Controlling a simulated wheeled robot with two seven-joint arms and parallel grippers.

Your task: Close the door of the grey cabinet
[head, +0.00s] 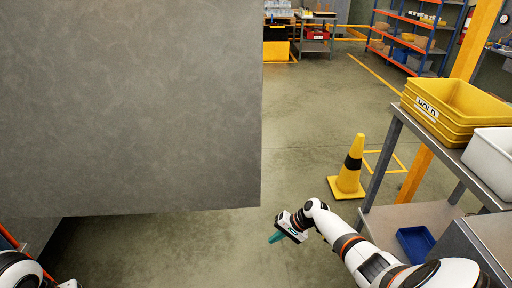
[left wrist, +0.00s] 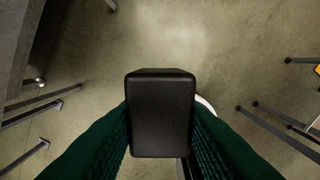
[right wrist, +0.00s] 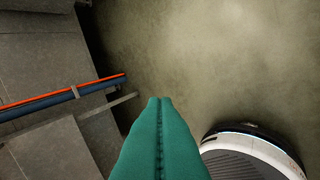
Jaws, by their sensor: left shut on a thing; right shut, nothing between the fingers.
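A large flat grey panel (head: 130,110), which looks like the grey cabinet's door, fills the left half of the head view. Its right edge and bottom edge hang clear above the floor. The rest of the cabinet and any handle cannot be made out. My right gripper (head: 275,238) is low, just right of and below the panel's lower right corner, apart from it in the picture. Its green fingers are pressed together, empty, in the right wrist view (right wrist: 160,105). My left gripper (left wrist: 160,125) is shut on a black rounded block (left wrist: 160,112); its fingers are outside the head view.
A metal shelf cart (head: 375,165) stands at right with yellow bins (head: 455,105), a white bin (head: 490,155) and a blue tray (head: 416,243). A yellow cone (head: 350,165) stands on the floor beside it. Floor between panel and cone is clear.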

